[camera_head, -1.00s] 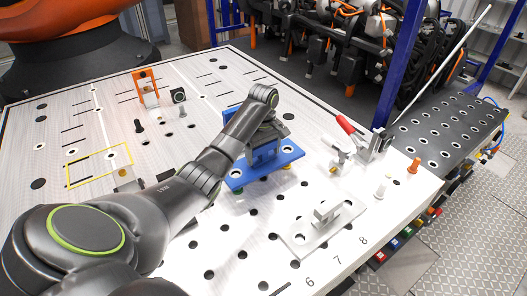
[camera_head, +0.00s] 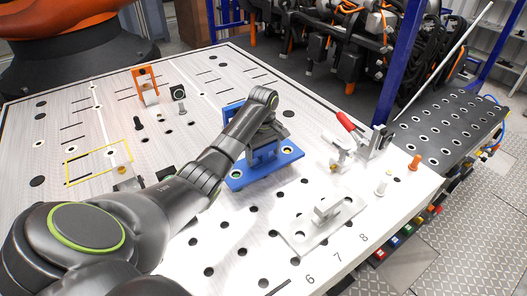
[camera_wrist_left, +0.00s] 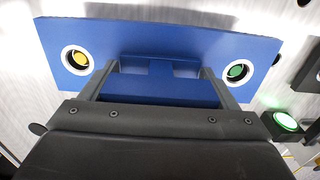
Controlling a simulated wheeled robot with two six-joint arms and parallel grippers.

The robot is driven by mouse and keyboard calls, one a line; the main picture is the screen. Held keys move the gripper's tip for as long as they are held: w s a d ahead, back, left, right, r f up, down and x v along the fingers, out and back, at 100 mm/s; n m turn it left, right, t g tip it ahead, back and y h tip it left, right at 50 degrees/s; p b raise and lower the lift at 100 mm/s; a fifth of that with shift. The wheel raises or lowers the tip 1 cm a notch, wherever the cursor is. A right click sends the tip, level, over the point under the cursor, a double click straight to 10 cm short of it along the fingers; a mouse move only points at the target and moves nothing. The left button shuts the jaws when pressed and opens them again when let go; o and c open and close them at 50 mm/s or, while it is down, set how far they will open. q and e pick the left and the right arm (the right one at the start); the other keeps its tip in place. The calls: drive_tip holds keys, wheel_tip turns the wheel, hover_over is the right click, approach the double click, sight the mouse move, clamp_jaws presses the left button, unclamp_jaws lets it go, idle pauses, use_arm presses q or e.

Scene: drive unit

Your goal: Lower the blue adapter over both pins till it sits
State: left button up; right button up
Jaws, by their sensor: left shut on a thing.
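The blue adapter (camera_head: 287,157) is a flat plate with a raised block, in the middle of the white table in the head view. In the left wrist view the adapter (camera_wrist_left: 220,45) has a ringed hole at each end. A yellow pin top (camera_wrist_left: 81,58) shows in the left hole and a green pin top (camera_wrist_left: 236,71) in the right. My left gripper (camera_wrist_left: 157,84) is shut on the raised block; in the head view the gripper (camera_head: 266,138) is partly hidden by its own arm. The plate looks level and close to the table; whether it fully rests cannot be told.
A red-handled clamp (camera_head: 347,124) stands right of the adapter. A grey plate with a block (camera_head: 325,212) lies in front. An orange bracket (camera_head: 146,85) stands at the back left. A yellow-outlined area (camera_head: 85,168) lies at left. Table around the adapter's front is mostly clear.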

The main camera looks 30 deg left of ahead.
sight(264, 161)
use_arm(q)
drive_tip(key=shift+f, duration=0.55)
drive_tip(key=shift+w+f+b, duration=0.1)
drive_tip(key=shift+f+b, duration=0.5)
drive_tip(key=shift+f, duration=0.5)
drive_tip(key=shift+f, duration=0.1)
drive_tip(key=shift+f, duration=0.25)
